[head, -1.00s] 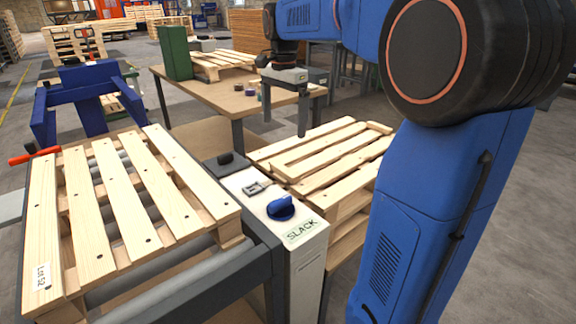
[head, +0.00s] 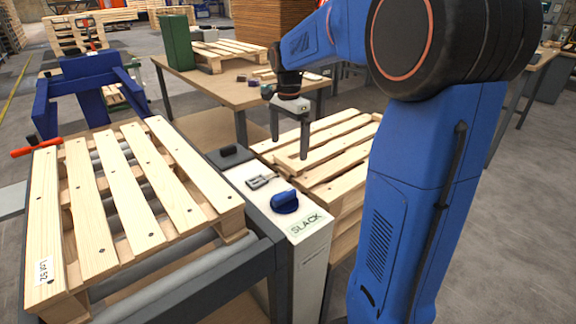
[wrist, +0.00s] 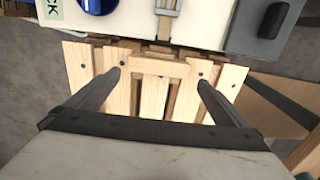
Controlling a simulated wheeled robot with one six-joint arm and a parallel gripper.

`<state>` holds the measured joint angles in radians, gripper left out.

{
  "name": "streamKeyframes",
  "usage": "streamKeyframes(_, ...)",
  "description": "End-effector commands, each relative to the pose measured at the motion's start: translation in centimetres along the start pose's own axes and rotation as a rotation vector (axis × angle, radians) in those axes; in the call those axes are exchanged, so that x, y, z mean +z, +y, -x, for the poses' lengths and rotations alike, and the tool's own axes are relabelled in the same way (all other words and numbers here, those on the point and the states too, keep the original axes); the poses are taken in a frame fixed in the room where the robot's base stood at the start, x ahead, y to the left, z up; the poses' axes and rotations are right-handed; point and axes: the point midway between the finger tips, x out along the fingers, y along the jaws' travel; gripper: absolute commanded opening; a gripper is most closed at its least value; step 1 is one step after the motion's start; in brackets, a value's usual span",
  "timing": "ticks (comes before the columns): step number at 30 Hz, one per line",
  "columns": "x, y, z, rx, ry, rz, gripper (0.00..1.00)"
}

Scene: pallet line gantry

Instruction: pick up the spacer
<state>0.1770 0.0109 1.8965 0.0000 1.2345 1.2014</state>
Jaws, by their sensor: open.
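My gripper (head: 290,148) hangs open and empty over the low slatted pallet (head: 345,172), with its fingers pointing down. In the wrist view my gripper (wrist: 160,78) has its fingers spread wide above the slats. A short pale wooden piece (wrist: 160,68) lies crosswise there between the fingertips, in the same colour as the slats. It may be the spacer, but I cannot tell it surely from the pallet's own boards. In the head view a raised plank (head: 335,147) shows on this pallet beside the fingers. Nothing is between the fingers at their height.
A white cabinet marked SLACK (head: 306,224), with a blue knob (head: 285,202) and a metal buckle (head: 262,181), stands left of the low pallet. Another pallet (head: 130,190) rests on rollers further left. A work table (head: 225,92) stands behind my gripper.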

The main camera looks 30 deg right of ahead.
Motion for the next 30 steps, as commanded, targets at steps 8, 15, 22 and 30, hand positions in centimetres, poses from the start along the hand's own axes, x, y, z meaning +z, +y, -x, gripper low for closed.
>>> streamKeyframes(8,0.0,0.1,-2.0,0.002,-0.001,0.0,1.0)
streamKeyframes(15,0.0,0.2,-5.1,0.002,-0.001,0.0,1.0)
streamKeyframes(22,0.0,0.2,-5.8,0.0,0.0,0.0,1.0)
streamKeyframes(30,0.0,0.2,-5.8,0.0,0.0,0.0,0.72)
